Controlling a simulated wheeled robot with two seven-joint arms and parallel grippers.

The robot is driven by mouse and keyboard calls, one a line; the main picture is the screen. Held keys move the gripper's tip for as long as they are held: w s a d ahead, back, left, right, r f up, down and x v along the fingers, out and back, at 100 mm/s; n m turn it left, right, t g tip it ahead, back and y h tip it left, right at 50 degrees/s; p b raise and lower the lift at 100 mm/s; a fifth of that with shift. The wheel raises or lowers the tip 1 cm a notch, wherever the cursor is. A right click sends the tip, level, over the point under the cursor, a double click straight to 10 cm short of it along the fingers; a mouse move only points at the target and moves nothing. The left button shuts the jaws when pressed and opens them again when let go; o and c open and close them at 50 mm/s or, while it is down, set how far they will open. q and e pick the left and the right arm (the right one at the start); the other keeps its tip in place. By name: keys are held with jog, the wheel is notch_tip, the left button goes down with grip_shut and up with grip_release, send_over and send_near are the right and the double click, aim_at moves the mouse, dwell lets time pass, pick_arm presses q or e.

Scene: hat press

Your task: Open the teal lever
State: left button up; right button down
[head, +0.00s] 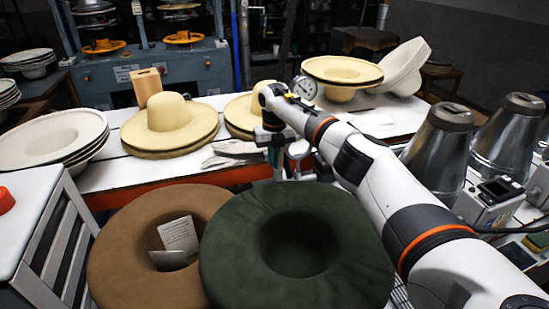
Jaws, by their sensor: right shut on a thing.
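My right arm reaches in from the lower right to the far table edge. My right gripper (273,137) is at its end, beside the pressure gauges, and it is shut on the teal lever (275,158). Only a small teal part of the lever shows below the fingers; the gripper hides the rest. I cannot tell the lever's angle. My left gripper is not in view.
A round gauge (305,88) stands just above my right wrist. A brown felt hat (125,250) and a dark green hat (350,250) lie upturned in front. Straw hats (170,112) stand on the white table behind. Metal cones (437,145) stand at right.

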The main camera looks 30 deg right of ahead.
jog(key=shift+w+r, duration=0.1)
jog(key=shift+r, duration=0.05)
jog(key=c, duration=1.5)
grip_release()
notch_tip(320, 180, up, 12)
jog(key=shift+f+b, duration=0.1)
jog(key=shift+b, duration=0.85)
